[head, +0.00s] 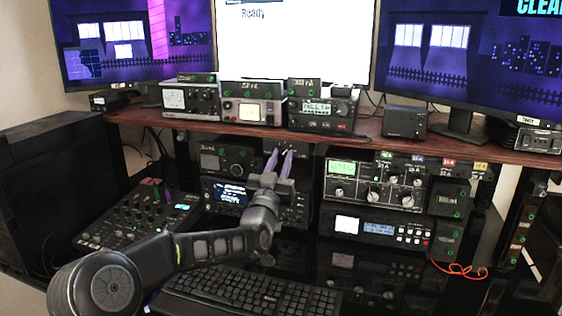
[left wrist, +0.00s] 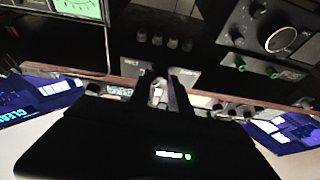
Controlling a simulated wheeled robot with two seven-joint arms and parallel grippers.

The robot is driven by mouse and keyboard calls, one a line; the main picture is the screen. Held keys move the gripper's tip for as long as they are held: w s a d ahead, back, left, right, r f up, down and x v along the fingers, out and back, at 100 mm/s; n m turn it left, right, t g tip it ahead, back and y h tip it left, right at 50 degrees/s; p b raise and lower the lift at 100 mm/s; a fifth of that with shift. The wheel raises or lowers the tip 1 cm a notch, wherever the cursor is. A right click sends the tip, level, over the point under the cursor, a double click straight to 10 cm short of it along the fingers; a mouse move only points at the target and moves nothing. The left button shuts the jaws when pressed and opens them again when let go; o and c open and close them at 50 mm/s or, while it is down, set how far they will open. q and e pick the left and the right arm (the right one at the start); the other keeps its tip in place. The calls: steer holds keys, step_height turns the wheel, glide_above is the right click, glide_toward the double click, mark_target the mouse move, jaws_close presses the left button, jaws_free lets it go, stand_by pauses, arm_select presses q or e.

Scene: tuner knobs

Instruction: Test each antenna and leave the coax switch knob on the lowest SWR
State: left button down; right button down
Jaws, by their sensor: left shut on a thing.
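The coax switch (head: 300,148) is a small dark box under the front edge of the shelf in the head view. My left gripper (head: 279,153) reaches up to its front, with both fingers shut on its knob. In the left wrist view, which is upside down, the fingers (left wrist: 163,88) close around the small pale knob (left wrist: 157,95). Labelled plates of the switch show on both sides. The knob's pointer position is too small to read. A meter with a lit cream face (head: 249,112) stands on the shelf; its needle cannot be read. My right gripper is not in view.
A radio (head: 228,193) and a tuner with a green display (head: 341,168) stand below the shelf (head: 390,146). A mixer (head: 138,213) and a keyboard (head: 250,292) lie in front. The middle monitor (head: 290,40) reads "Ready". An orange cable (head: 460,270) hangs at right.

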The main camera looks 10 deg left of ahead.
arm_select(q)
steer(key=shift+d+f+n+y+b, duration=0.15)
steer(key=shift+n+y+b, duration=0.45)
steer(key=shift+n+b, duration=0.4)
steer(key=n+y+b, duration=0.1)
steer(key=n, duration=0.2)
steer(key=shift+y+b, duration=0.3)
steer(key=shift+b, duration=0.05)
steer(key=shift+d+n+g+y+b, duration=0.1)
steer(key=shift+n+g+y+b, duration=0.35)
steer(key=shift+n, duration=0.75)
steer(key=shift+r+n+g+y, duration=0.2)
steer(key=shift+n+y, duration=0.2)
steer(key=shift+n, duration=0.45)
steer(key=shift+r+n+g+y, duration=0.15)
steer(key=shift+n+y, duration=0.2)
steer(key=shift+n, duration=0.5)
steer(key=shift+f, duration=0.1)
steer(key=c, duration=1.2)
jaws_free()
steer(key=shift+s+d, duration=0.1)
